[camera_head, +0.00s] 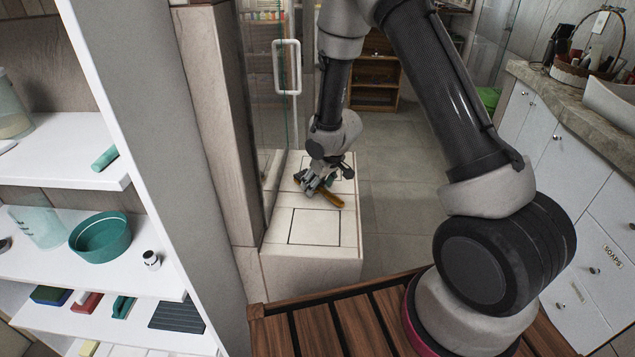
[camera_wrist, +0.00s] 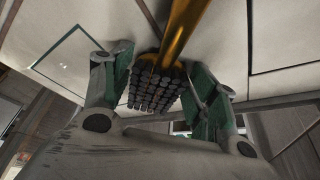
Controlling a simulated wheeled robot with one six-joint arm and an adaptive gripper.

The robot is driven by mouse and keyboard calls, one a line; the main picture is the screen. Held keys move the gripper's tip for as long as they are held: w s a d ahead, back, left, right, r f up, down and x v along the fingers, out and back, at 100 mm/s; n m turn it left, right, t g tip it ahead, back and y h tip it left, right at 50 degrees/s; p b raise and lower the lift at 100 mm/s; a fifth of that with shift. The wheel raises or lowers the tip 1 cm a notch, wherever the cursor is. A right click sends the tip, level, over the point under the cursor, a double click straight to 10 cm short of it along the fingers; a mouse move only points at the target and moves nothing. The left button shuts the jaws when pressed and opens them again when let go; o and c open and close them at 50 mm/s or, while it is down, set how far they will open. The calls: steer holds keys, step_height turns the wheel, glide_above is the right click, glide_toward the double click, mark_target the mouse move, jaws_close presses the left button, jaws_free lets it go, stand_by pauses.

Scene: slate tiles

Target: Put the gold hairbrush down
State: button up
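The gold hairbrush (camera_head: 329,198) is at the pale tiled ledge beside the glass shower door, its handle pointing to the lower right. In the wrist view the hairbrush (camera_wrist: 186,32) shows its gold handle running up out of frame and its dark bristles facing the camera. My gripper (camera_head: 318,182) reaches down over the ledge. In the wrist view my gripper's fingers (camera_wrist: 160,68) are on both sides of the brush head, closed against it. I cannot tell whether the brush touches the ledge (camera_head: 314,226) or hangs just above it.
White shelves (camera_head: 90,264) with a teal bowl (camera_head: 101,238) stand at the left. The glass door's handle (camera_head: 287,68) is close behind my arm. A stone-topped cabinet (camera_head: 568,165) is at the right. The front of the ledge is clear, and open floor lies right of it.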

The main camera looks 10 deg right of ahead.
mark_target(328, 191)
steer(key=shift+o, duration=0.9)
steer(key=shift+r, duration=0.1)
steer(key=v, duration=1.2)
steer(key=shift+r, duration=0.15)
